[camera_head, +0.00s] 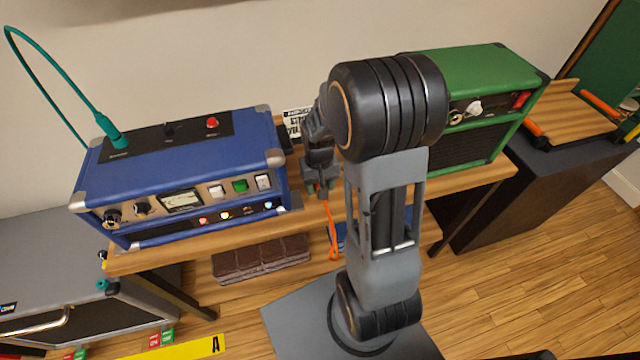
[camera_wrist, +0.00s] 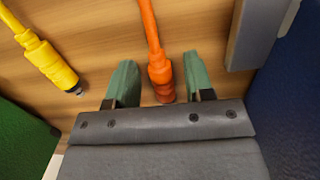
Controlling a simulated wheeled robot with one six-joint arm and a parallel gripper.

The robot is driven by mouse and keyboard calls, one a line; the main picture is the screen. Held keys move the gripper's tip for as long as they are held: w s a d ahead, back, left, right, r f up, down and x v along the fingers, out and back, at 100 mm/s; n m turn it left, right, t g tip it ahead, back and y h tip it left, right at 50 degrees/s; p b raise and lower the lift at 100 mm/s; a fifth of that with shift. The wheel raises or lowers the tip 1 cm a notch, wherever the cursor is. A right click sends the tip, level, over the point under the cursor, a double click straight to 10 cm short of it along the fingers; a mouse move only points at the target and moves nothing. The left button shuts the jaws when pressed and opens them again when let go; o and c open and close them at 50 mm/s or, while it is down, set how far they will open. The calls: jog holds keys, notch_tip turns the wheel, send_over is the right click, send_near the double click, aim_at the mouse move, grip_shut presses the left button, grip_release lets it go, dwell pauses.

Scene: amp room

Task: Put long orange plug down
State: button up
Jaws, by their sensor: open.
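The long orange plug (camera_wrist: 160,74) shows in the wrist view over the wooden table top (camera_wrist: 100,32), with its orange cable running up the picture. My gripper (camera_wrist: 159,62) is open, with one green finger on each side of the plug and visible gaps between. I cannot tell whether the plug rests on the wood. In the head view my gripper (camera_head: 320,188) is low over the table between the two amps, and an orange cable (camera_head: 332,238) hangs over the table's front edge. The plug itself is not clear there.
A blue amp (camera_head: 190,165) stands left of my gripper and a green amp (camera_head: 485,75) stands right. A yellow plug (camera_wrist: 45,58) is near the orange one. A teal plug (camera_head: 112,135) is in the blue amp's top. A brown pedal-like block (camera_head: 260,260) is below the table edge.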

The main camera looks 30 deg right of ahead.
notch_tip(320, 180, up, 12)
jog(key=p, duration=0.1)
jog(key=shift+w+p, duration=0.35)
jog(key=shift+w, duration=0.1)
jog(key=shift+d, duration=0.1)
jog(key=s+a+r+n+t+p, duration=0.1)
jog(key=s+a+r+t+p, duration=0.1)
jog(key=r, duration=0.5)
jog(key=s+a+r+n+t+p, duration=0.1)
jog(key=s+a+r+t+p, duration=0.1)
jog(key=s+a+r+p, duration=0.3)
jog(key=s+r+p, duration=0.1)
jog(key=s, duration=0.2)
jog(key=shift+r, duration=0.4)
